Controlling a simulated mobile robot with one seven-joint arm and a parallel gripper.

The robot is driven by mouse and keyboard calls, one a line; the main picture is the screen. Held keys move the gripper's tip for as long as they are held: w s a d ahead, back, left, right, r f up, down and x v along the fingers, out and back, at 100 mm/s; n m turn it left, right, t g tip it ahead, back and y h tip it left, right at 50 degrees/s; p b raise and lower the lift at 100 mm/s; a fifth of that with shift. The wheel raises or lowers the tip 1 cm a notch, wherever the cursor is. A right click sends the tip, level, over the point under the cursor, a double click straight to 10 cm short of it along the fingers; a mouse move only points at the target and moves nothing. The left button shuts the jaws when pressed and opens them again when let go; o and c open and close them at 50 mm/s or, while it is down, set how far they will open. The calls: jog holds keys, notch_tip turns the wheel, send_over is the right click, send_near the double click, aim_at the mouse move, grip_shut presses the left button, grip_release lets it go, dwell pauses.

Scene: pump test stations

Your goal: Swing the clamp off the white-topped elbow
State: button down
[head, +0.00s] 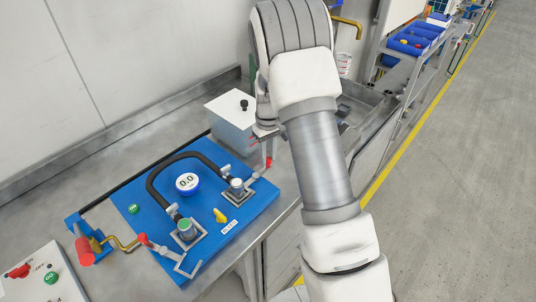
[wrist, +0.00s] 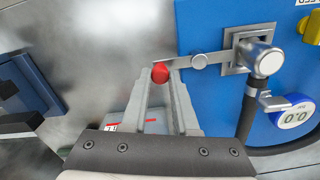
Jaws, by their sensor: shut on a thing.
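The white-topped elbow (head: 237,184) stands at the right of the blue board (head: 262,203), in a square metal bracket, with the black hose running from it. In the wrist view the elbow (wrist: 262,55) shows a pale round cap. Its clamp (wrist: 199,61) is a flat metal bar with a round pivot, running from the bracket out to a red knob (wrist: 160,73). My gripper (wrist: 161,78) is shut on the red knob, at the bar's outer end. In the head view my arm partly hides the gripper, and the clamp (head: 258,174) shows beside the elbow.
A green-topped elbow (head: 185,226) with a second red-knobbed clamp (head: 180,264) is at the board's near side. A gauge reading 0.0 (head: 187,183) and a yellow handle (head: 219,215) lie between the elbows. A grey box (head: 230,125) stands close behind my gripper.

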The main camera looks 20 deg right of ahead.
jog(key=shift+w, duration=0.15)
jog(key=shift+w+a+n+b, duration=0.15)
jog(key=shift+w+n+b, duration=0.1)
jog(key=shift+n, duration=0.3)
jog(key=shift+w+a+n+b, duration=0.15)
jog(key=shift+n+b, duration=0.1)
jog(key=shift+n, duration=0.3)
jog(key=a+n, duration=0.1)
jog(key=n, duration=0.1)
jog(key=w+n, duration=0.1)
jog(key=n, duration=0.1)
jog(key=shift+w+a+b, duration=0.1)
jog(key=shift+a+b, duration=0.3)
jog(key=n, duration=0.1)
jog(key=a+n, duration=0.1)
jog(key=n, duration=0.2)
jog(key=shift+w+a, duration=0.25)
jog(key=shift+a, duration=0.1)
jog(key=shift+a+n, duration=0.5)
jog(key=shift+n, duration=0.45)
jog(key=shift+a+n, duration=0.45)
jog(key=shift+n, duration=0.5)
jog(key=c, duration=0.7)
grip_release()
jog(key=shift+s, duration=0.1)
